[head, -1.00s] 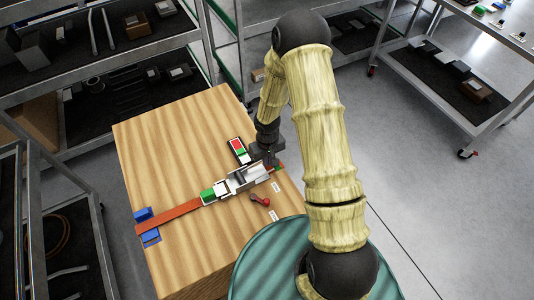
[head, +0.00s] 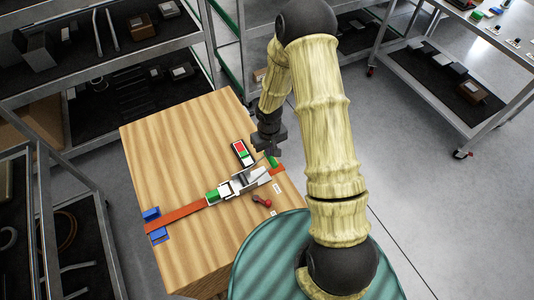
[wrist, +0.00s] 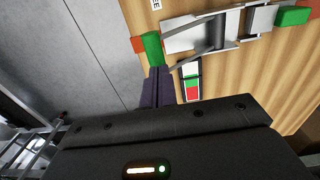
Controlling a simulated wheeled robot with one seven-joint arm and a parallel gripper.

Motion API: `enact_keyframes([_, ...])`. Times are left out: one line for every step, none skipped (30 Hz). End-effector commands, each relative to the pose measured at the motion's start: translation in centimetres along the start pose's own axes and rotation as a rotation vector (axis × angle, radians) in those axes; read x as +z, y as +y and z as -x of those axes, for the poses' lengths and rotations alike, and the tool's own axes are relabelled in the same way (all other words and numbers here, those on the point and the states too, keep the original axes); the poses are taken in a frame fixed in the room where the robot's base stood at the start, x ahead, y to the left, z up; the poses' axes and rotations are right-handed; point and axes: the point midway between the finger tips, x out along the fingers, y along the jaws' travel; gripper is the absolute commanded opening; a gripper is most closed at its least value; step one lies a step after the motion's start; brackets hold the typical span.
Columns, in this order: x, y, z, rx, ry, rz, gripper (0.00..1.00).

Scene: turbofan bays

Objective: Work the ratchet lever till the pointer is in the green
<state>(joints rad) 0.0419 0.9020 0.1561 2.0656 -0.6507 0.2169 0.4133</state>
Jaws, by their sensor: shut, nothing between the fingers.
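The silver ratchet (head: 238,184) sits on the wooden crate, on an orange strap (head: 180,219). Its lever (head: 260,174) has a green end (head: 272,161), tilted up off the body. The green end also shows in the wrist view (wrist: 152,48). My gripper (head: 270,150) is shut and empty, its fingertips right at the green end and apparently touching it. They show in the wrist view (wrist: 159,70). A small gauge (head: 242,153) with red, green and white bands lies beside the ratchet; it also shows in the wrist view (wrist: 192,80). Its pointer is too small to make out.
Blue blocks (head: 152,215) hold the strap's left end on the wooden crate (head: 165,150). A small red-knobbed part (head: 262,201) lies in front of the ratchet. White labels lie near the crate's right edge. Shelves stand behind and left; a cart (head: 440,100) stands at right.

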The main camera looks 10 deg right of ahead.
Motion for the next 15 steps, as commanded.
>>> enact_keyframes([0.0, 0.1, 1.0, 0.0, 0.001, -0.002, 0.0])
enact_keyframes([0.0, -0.1, 1.2, -0.001, 0.0, -0.001, 0.0])
enact_keyframes([0.0, -0.2, 1.5, -0.003, 0.0, 0.002, 0.0])
enact_keyframes([0.0, -0.3, 1.7, -0.003, -0.001, 0.004, 0.0])
enact_keyframes([0.0, -0.4, 1.9, -0.004, -0.001, 0.005, 0.0])
enact_keyframes([0.0, -0.5, 2.2, -0.005, -0.001, 0.007, 0.0])
enact_keyframes([0.1, -0.6, 2.4, -0.005, -0.002, 0.008, 0.0])
enact_keyframes([0.1, -0.6, 2.5, -0.006, -0.002, 0.009, 0.0])
enact_keyframes([0.1, -0.6, 2.6, -0.006, -0.002, 0.009, 0.0])
enact_keyframes([0.1, -0.7, 2.6, -0.006, -0.003, 0.009, 0.0])
enact_keyframes([0.1, -0.7, 2.6, -0.007, -0.003, 0.009, 0.0])
enact_keyframes([0.1, -0.7, 2.5, -0.007, -0.003, 0.008, 0.0])
enact_keyframes([0.1, -0.7, 2.5, -0.007, -0.003, 0.008, 0.0])
enact_keyframes([0.1, -0.7, 2.4, -0.008, -0.004, 0.008, 0.0])
enact_keyframes([0.1, -0.7, 2.4, -0.008, -0.004, 0.008, 0.0])
